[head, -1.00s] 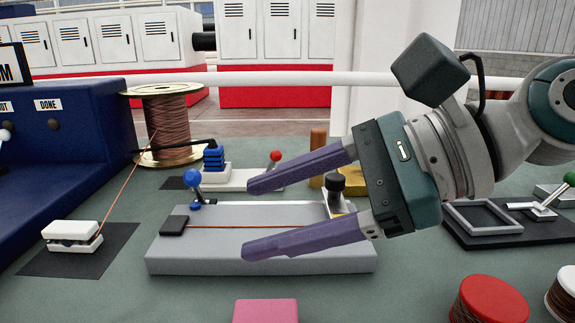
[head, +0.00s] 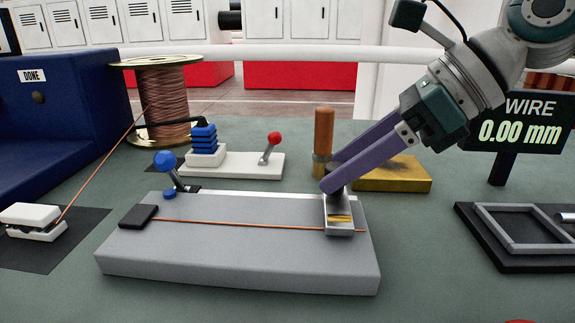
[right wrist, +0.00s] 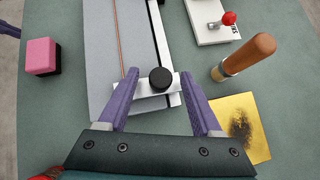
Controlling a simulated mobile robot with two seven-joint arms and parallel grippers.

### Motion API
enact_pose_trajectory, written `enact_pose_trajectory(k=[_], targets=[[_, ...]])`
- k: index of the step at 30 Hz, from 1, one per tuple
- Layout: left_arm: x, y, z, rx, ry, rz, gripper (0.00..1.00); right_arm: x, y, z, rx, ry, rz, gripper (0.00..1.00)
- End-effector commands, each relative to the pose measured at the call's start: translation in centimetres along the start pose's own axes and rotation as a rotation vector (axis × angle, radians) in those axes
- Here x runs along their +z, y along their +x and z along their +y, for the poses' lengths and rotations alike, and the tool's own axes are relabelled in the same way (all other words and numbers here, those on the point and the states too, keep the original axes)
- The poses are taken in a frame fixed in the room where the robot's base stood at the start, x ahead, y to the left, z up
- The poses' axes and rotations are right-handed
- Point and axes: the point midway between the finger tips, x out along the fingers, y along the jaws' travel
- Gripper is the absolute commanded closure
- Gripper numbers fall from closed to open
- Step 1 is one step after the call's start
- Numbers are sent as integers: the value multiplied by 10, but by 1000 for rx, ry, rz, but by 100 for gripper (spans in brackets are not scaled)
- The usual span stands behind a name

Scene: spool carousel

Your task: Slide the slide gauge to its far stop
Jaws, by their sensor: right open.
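The slide gauge (head: 240,265) is a long grey block with a pale rail along its back edge and a copper wire (head: 240,224) stretched over its top. Its metal slider (head: 339,222) stands near the right end. A purple sliver at the top left of the right wrist view looks like a finger of my left gripper (right wrist: 10,28).
Behind the gauge are a red-knobbed lever (head: 270,148), a wooden-handled tool (head: 323,140) and a yellow block (head: 395,175). A blue-knobbed lever (head: 165,161) stands at the gauge's left. A sign (head: 521,130) reads 0.00 mm. A pink block (right wrist: 42,57) shows in the wrist view.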

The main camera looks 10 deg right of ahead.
Motion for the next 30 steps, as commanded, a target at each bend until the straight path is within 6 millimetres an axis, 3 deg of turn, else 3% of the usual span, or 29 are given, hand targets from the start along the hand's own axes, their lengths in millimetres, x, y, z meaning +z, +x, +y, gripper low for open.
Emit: enact_pose_trajectory(k=[4, 13, 30], targets=[[1, 3, 0, -1, 1, 0, 100, 0, 14, 0, -1, -2, -1, 34], [1, 3, 0, 0, 1, 1, 100, 0, 17, 0, -1, -2, 0, 34], [0, 3, 3, 8, -8, 3, 100, 0, 17, 0, -1, -2, 0, 97]])
